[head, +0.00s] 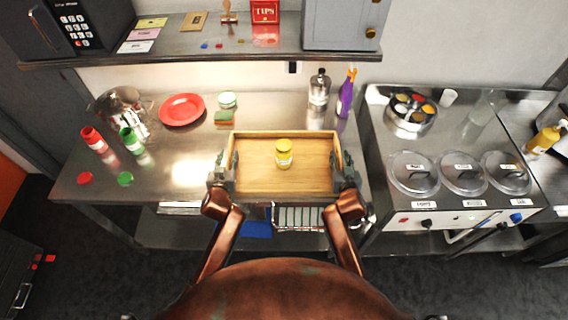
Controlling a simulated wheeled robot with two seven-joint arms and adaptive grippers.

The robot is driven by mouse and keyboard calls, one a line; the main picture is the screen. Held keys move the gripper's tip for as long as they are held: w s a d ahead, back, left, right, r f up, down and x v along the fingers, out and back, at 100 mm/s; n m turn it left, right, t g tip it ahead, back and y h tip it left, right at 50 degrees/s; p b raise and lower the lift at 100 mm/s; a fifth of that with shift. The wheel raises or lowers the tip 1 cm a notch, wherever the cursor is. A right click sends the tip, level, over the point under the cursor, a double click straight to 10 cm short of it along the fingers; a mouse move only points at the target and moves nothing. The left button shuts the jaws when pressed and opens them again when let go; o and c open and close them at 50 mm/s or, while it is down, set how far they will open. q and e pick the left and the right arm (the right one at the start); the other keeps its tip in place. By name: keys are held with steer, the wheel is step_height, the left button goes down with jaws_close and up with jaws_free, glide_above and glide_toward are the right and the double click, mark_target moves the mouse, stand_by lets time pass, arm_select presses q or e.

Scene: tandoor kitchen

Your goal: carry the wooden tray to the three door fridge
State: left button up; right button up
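The wooden tray (310,148) is a light, shallow rectangle with raised rims at the front edge of the steel counter. A small jar with a yellow lid (284,154) stands on it near the middle. My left gripper (227,165) is at the tray's left side wall and appears shut on it. My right gripper (342,165) is at the right side wall and appears shut on it too. The fingers partly cover both sides. I cannot tell whether the tray rests on the counter or is slightly above it. No three door fridge is in view.
The steel counter (185,145) holds a red plate (182,110), red and green bottles (93,139), a clear bottle (319,88) and a purple spray bottle (346,92). A lidded-pot station (440,217) stands right. A shelf (200,46) runs behind. Dark floor shows at lower left.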

arm_select(q)
steer(key=shift+c, duration=0.6)
arm_select(e)
steer(key=shift+c, duration=0.6)
arm_select(q)
jaws_close()
arm_select(e)
jaws_close()
arm_select(q)
steer(key=shift+r, duration=0.2)
arm_select(e)
steer(key=shift+r, duration=0.2)
